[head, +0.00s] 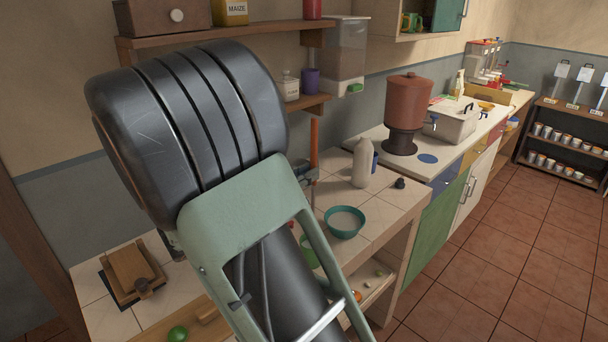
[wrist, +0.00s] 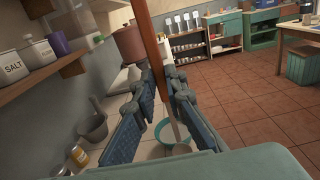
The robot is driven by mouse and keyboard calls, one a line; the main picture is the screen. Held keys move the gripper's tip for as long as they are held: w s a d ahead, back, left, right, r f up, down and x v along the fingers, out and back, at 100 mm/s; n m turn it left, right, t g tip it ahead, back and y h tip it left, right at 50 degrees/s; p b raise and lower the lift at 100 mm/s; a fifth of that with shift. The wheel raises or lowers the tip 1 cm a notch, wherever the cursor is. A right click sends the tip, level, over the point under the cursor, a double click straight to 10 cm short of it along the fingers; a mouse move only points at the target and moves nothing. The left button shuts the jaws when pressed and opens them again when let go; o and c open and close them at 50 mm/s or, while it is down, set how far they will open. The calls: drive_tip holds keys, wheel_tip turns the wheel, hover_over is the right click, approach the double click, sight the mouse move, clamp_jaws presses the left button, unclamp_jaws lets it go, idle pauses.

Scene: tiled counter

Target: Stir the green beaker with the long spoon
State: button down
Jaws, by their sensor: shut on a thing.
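My gripper (wrist: 161,88) is shut on the long spoon (wrist: 146,35) in the wrist view. The spoon's reddish-brown handle rises upright above the fingers; its handle also shows in the head view (head: 314,142). My gripper (head: 304,172) is mostly hidden there behind my arm. A bright green vessel, which looks like the green beaker (head: 308,252), shows partly behind my arm, left of a teal bowl (head: 344,222). In the wrist view the spoon's lower end overlaps the teal bowl (wrist: 162,131); I cannot tell whether it is inside any vessel.
A white bottle (head: 361,163) and a small dark object (head: 400,183) stand behind the bowl. A mortar (wrist: 93,125) and jars stand left in the wrist view. Shelves (head: 220,40) overhang the counter at the back. A wooden press (head: 132,270) sits front left.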

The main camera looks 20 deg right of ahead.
sight(312, 209)
drive_tip(key=shift+f+b, duration=3.35)
drive_tip(key=shift+f, duration=2.1)
drive_tip(key=shift+r, duration=0.1)
